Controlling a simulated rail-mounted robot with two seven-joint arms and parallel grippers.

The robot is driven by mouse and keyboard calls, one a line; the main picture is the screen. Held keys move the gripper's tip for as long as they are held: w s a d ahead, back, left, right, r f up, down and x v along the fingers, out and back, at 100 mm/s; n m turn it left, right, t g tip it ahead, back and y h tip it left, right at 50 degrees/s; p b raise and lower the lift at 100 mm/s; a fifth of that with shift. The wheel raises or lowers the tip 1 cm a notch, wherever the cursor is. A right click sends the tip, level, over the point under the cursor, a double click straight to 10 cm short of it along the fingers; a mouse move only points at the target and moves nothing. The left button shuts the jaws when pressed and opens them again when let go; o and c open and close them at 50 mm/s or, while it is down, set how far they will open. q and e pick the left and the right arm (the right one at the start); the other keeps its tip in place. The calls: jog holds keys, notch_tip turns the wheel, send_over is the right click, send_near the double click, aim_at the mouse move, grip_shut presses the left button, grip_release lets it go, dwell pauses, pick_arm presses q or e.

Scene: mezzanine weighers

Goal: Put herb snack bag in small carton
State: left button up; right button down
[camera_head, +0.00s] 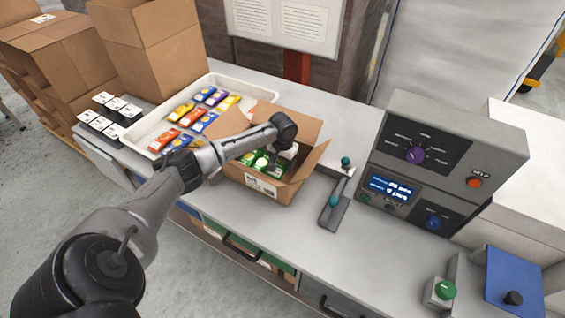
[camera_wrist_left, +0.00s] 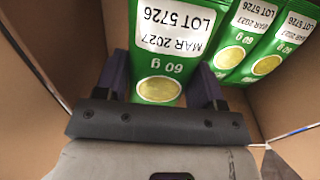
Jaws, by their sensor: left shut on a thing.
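The small carton (camera_head: 267,187) is an open brown box on the bench in the head view, its flaps folded outward. Its inner cardboard wall (camera_wrist_left: 285,111) fills the sides of the left wrist view. My left gripper (camera_head: 276,160) reaches down inside the carton. In the left wrist view its jaws (camera_wrist_left: 160,92) are shut on a green herb snack bag (camera_wrist_left: 166,48) with a white label. More green bags (camera_wrist_left: 245,40) stand beside the held bag in the carton. Whether the held bag touches the carton floor is hidden. My right gripper is not in view.
A white tray (camera_head: 150,98) with several coloured snack bags stands left of the carton. Right of the carton are a small lever device (camera_head: 334,203) and a grey control box (camera_head: 450,140). Tall brown boxes (camera_head: 155,45) stand at the back left. The bench front is clear.

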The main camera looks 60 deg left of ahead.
pick_arm(q)
jog(key=shift+f, duration=0.2)
jog(key=shift+f+p, duration=0.3)
jog(key=shift+f, duration=0.05)
jog(key=o, duration=0.9)
jog(key=shift+r, duration=0.2)
notch_tip(320, 180, up, 11)
jog(key=shift+r+p, duration=0.1)
jog(key=shift+p, duration=0.25)
jog(key=shift+r, duration=0.75)
